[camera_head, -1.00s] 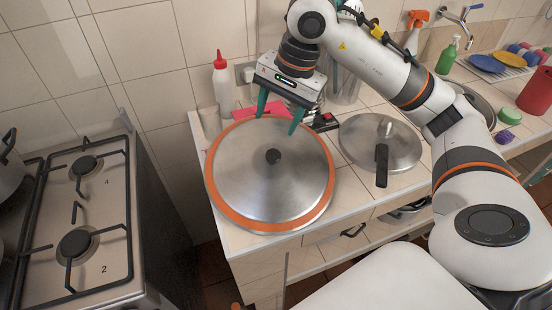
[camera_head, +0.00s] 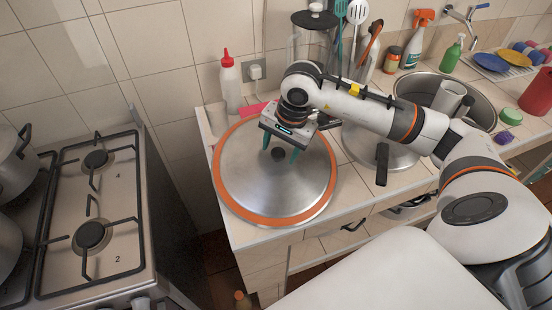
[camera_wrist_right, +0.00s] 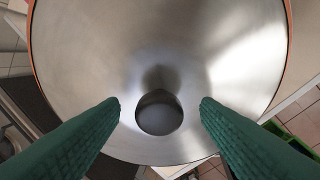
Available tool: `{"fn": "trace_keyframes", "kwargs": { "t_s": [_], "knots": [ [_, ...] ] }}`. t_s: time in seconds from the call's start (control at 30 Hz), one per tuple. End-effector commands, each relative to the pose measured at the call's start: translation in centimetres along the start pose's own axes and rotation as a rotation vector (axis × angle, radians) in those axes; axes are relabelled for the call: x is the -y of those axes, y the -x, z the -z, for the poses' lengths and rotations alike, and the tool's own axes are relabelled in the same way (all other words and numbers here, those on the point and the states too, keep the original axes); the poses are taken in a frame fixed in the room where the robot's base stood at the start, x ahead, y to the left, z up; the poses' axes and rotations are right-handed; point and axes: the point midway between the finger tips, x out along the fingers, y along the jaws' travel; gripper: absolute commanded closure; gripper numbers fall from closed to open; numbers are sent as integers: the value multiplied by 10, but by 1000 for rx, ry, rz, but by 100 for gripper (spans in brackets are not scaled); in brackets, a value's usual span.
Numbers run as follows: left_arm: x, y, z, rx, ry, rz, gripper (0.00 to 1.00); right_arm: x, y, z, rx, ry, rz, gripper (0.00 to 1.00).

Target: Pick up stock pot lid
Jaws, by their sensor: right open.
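The stock pot lid (camera_head: 262,193) is a large round steel disc with an orange rim and a dark knob (camera_head: 278,154) at its middle. It lies at the near left end of the tiled counter. My right gripper (camera_head: 280,153) is open above the lid, its green fingers pointing down around the knob area. In the right wrist view the lid (camera_wrist_right: 90,60) fills most of the picture, and the dark round knob (camera_wrist_right: 159,117) sits between the two fingertips (camera_wrist_right: 159,102), with a gap on each side. My left gripper is not in view.
A second lid or pan with a dark handle (camera_head: 382,165) lies just right of the stock pot lid. A white squeeze bottle (camera_head: 231,88) stands behind. The gas stove (camera_head: 110,220) is left, across a gap. A sink (camera_head: 425,90) is at the right.

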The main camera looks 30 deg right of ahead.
Motion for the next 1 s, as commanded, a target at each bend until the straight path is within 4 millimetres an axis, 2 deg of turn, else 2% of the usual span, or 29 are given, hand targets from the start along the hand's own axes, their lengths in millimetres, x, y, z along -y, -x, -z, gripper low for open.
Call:
{"fn": "trace_keyframes", "kwargs": {
  "t_s": [0.27, 0.6, 1.0],
  "knots": [
    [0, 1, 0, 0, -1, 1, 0, 0, -4, 0, 1, 0, -1, 43],
    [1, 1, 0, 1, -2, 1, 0, 0, -3, 0, 1, 0, -1, 99],
    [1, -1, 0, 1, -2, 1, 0, -1, 0, 0, 1, 0, -4, 100]
  ]
}}
